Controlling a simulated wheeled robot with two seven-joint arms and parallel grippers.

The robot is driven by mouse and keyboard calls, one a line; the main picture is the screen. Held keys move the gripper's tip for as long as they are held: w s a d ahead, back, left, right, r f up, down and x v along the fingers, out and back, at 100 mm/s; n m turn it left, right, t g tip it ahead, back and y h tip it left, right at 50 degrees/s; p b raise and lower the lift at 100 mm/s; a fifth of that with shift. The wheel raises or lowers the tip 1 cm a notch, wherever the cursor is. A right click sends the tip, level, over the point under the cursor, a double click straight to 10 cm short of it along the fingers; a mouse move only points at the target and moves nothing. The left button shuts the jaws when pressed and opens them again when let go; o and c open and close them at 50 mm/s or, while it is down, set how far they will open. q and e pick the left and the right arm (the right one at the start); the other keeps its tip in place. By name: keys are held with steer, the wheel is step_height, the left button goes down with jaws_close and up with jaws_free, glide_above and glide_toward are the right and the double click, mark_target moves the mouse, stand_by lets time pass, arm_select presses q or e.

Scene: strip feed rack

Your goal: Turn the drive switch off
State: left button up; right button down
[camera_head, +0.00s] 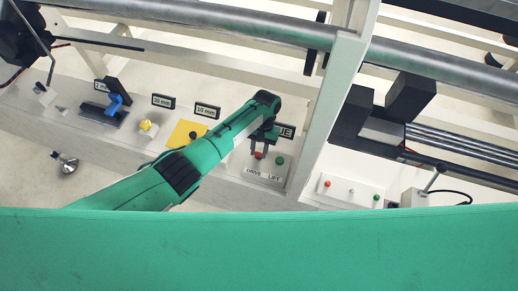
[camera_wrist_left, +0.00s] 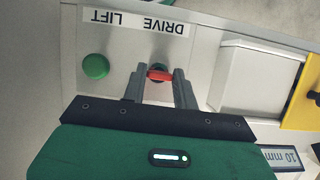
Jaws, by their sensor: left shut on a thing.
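The drive switch (camera_head: 258,156) is a small red handle on the pale panel (camera_head: 270,188), above the word DRIVE on the label (camera_head: 263,174). It also shows in the left wrist view (camera_wrist_left: 160,73), lying crosswise between the fingertips, with a dark round base partly hidden behind it. My left gripper (camera_head: 262,149) reaches down to the panel and is shut on the red handle, one finger at each end of it in the left wrist view (camera_wrist_left: 160,82). My right gripper is not in view.
A green button (camera_head: 280,160) sits close to the right of the switch, by the word LIFT. A yellow plate (camera_head: 187,134) lies to the left under my arm. An upright post (camera_head: 325,115) stands to the right. Another panel with small red and green buttons (camera_head: 351,191) lies beyond it.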

arm_select(q)
steer(key=o, duration=1)
steer(key=b+v, duration=0.2)
steer(key=v, duration=1.2)
